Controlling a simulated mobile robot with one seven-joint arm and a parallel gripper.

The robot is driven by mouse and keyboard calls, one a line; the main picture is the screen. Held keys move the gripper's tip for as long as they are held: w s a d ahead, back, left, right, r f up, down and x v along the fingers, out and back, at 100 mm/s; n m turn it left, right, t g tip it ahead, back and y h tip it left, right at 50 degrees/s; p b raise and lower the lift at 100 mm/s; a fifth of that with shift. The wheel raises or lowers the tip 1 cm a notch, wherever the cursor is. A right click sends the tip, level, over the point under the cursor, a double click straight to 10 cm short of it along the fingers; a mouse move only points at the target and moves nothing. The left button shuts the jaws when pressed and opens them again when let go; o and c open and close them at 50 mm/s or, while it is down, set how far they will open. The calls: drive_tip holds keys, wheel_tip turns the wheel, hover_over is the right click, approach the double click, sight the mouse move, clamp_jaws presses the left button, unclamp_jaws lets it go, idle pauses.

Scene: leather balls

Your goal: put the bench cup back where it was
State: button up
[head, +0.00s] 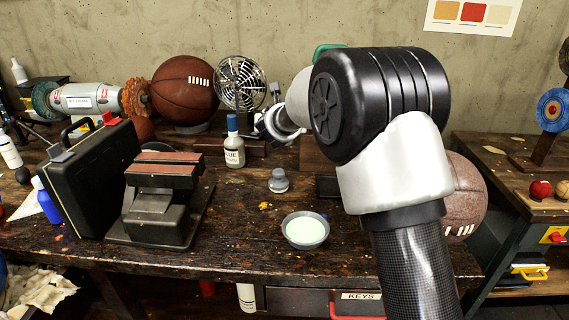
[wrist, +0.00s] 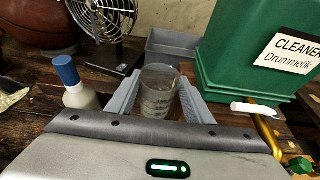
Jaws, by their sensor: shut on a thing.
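The bench cup (wrist: 158,92) is a clear cup with faint markings. It stands between the two grey fingers of my gripper (wrist: 160,80) in the wrist view, and the gripper is shut on it. It looks roughly upright. I cannot tell whether its base touches the wooden surface. In the head view my arm hides the cup and most of the gripper.
A green cleaner container (wrist: 250,60) stands close right of the gripper, with a grey tray (wrist: 172,46) behind. A glue bottle (head: 234,150) and a fan (head: 241,85) stand left. A bowl (head: 305,230) of pale liquid sits near the bench's front.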

wheel_tip(320, 180, down, 10)
drive_tip(key=b, duration=0.2)
drive_tip(key=shift+s+r+b, duration=0.1)
drive_tip(key=shift+r+b, duration=0.15)
drive_tip(key=shift+b, duration=0.15)
drive_tip(key=shift+f+b, duration=0.2)
drive_tip(key=shift+b, duration=0.1)
drive_tip(key=o, duration=0.8)
drive_tip(key=shift+o, duration=0.2)
drive_tip(key=shift+s+r+p, duration=0.1)
drive_tip(key=shift+r+p, duration=0.2)
drive_tip(key=shift+p, duration=0.05)
drive_tip(key=v, duration=1.1)
drive_tip(key=shift+s+p, duration=0.3)
drive_tip(key=shift+s, duration=0.1)
